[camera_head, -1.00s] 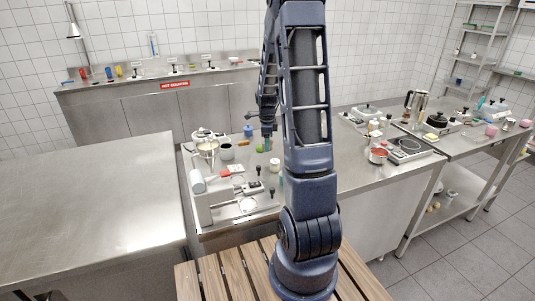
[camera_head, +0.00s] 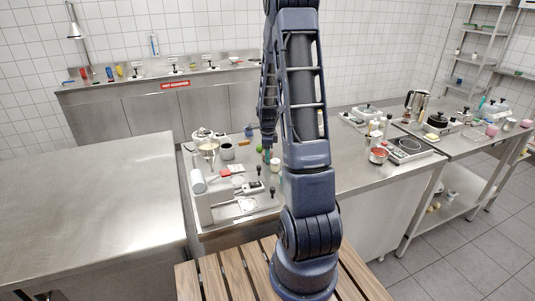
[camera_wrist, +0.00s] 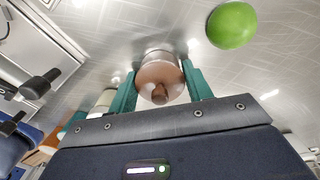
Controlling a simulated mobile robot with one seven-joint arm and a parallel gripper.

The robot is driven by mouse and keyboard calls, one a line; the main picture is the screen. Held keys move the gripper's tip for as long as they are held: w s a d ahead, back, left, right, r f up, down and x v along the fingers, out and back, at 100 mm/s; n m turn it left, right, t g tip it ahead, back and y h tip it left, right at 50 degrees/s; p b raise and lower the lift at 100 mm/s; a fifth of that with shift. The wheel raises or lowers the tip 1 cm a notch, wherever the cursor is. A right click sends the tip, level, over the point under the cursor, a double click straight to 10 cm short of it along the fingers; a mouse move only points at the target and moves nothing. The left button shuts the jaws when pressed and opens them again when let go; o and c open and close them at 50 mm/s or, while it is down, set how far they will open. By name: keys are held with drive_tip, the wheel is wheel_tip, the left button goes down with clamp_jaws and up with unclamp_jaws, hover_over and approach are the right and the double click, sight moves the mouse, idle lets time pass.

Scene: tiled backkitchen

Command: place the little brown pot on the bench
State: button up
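The little brown pot (camera_wrist: 160,80), with a darker knob towards the camera, sits between the two teal fingers of my gripper (camera_wrist: 160,84) in the wrist view. The fingers lie against its left and right sides, so my gripper looks shut on it. In the head view my gripper (camera_head: 267,155) is low over the left part of the middle steel bench (camera_head: 345,180); the pot is too small to make out there. The bench surface shows behind the pot in the wrist view. Whether the pot touches it I cannot tell.
A green ball-like fruit (camera_wrist: 232,25) lies close by on the bench. A white cup (camera_head: 275,165) stands just right of my gripper. The steel table (camera_head: 90,200) at left is bare.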

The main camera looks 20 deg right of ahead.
drive_tip(key=o, duration=0.3)
drive_tip(key=shift+r, duration=0.1)
wheel_tip(320, 180, up, 12)
drive_tip(key=shift+r, duration=0.15)
drive_tip(key=s+a+r+n+t, duration=0.1)
drive_tip(key=s+a+r+n, duration=0.2)
drive_tip(key=s+r+n, duration=0.35)
drive_tip(key=s+a+r+n+t, duration=0.1)
drive_tip(key=s+a+r+n, duration=0.2)
drive_tip(key=s+r+n, duration=0.3)
drive_tip(key=shift+s+a+r+n+t, duration=0.55)
drive_tip(key=shift+s+n, duration=1.1)
drive_tip(key=shift+s, duration=1.1)
drive_tip(key=shift+s+a+r+n+t, duration=0.3)
drive_tip(key=shift+s+a+r+n, duration=0.4)
drive_tip(key=shift+s+n, duration=1.5)
drive_tip(key=shift+s+a+r+n+t, duration=0.55)
drive_tip(key=shift+s+n, duration=0.55)
drive_tip(key=shift+s, duration=2.15)
drive_tip(key=shift+r, duration=0.1)
